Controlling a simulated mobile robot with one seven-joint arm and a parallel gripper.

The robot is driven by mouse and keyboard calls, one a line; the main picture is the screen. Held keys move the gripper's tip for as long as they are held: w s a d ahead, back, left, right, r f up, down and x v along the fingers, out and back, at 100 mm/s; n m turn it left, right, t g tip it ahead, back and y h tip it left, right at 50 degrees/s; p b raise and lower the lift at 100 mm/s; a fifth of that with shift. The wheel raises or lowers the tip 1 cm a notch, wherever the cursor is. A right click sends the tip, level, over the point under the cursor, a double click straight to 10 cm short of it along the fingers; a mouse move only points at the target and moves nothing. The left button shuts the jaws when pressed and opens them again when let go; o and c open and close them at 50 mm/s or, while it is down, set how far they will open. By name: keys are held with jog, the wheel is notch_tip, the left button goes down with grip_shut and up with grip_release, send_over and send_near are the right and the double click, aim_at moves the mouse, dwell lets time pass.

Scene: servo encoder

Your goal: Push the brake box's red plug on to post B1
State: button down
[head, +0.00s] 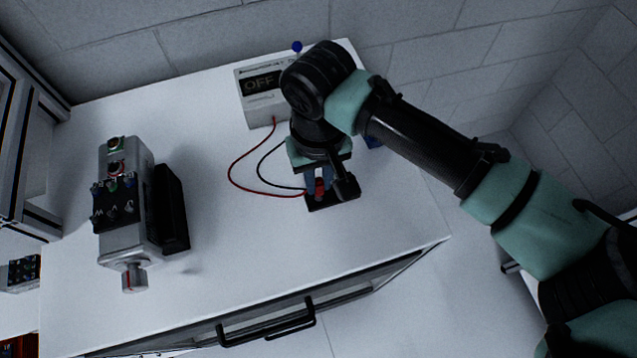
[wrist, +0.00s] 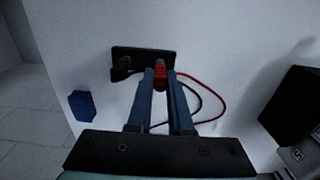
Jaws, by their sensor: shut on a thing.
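The red plug (wrist: 160,76) is between the fingers of my gripper (wrist: 160,72) in the wrist view. My gripper is shut on it, over a small black holder plate (wrist: 140,56) lying on the white bench. In the head view the red plug (head: 319,188) shows below my gripper (head: 318,178), at the holder (head: 340,200). I cannot tell whether it is clear of the holder. A black plug (wrist: 121,68) stands beside it. The brake box (head: 256,98), reading OFF, has red and black leads. The servo motor (head: 125,205) has posts on its terminal block (head: 115,204); the B1 label is not readable.
A black block (head: 171,208) stands against the motor's right side. A blue block (wrist: 82,106) lies near the bench edge, partly hidden by my arm in the head view. The bench top (head: 225,250) between motor and holder is clear except for the leads.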

jog(key=shift+r+p, duration=1.8)
jog(key=shift+r, duration=0.2)
